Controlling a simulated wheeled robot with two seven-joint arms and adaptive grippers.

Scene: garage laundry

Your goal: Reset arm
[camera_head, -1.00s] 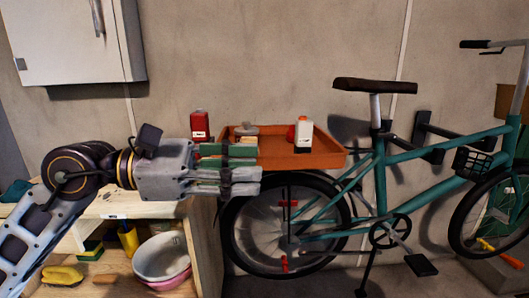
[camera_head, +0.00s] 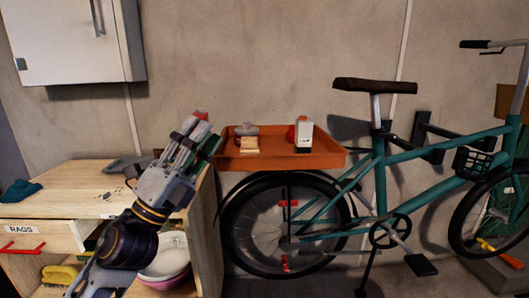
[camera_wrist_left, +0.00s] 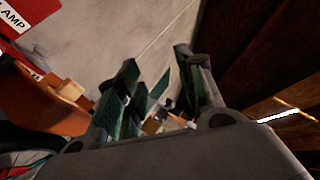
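My left arm comes in from the bottom left in the head view. Its gripper (camera_head: 197,140) points up and slightly right, beside the left end of the orange tray. In the left wrist view the two green-padded fingers (camera_wrist_left: 160,85) stand apart with nothing held between them. A red container (camera_head: 200,114) is mostly hidden behind the gripper in the head view. My right gripper is not in view.
The orange tray (camera_head: 290,160) holds a white bottle (camera_head: 304,136) and a grey round item (camera_head: 246,130). A teal bicycle (camera_head: 440,140) stands at the right. A wooden workbench (camera_head: 70,180) with a dark cloth (camera_head: 20,190) is at the left. A white cabinet (camera_head: 70,40) hangs above.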

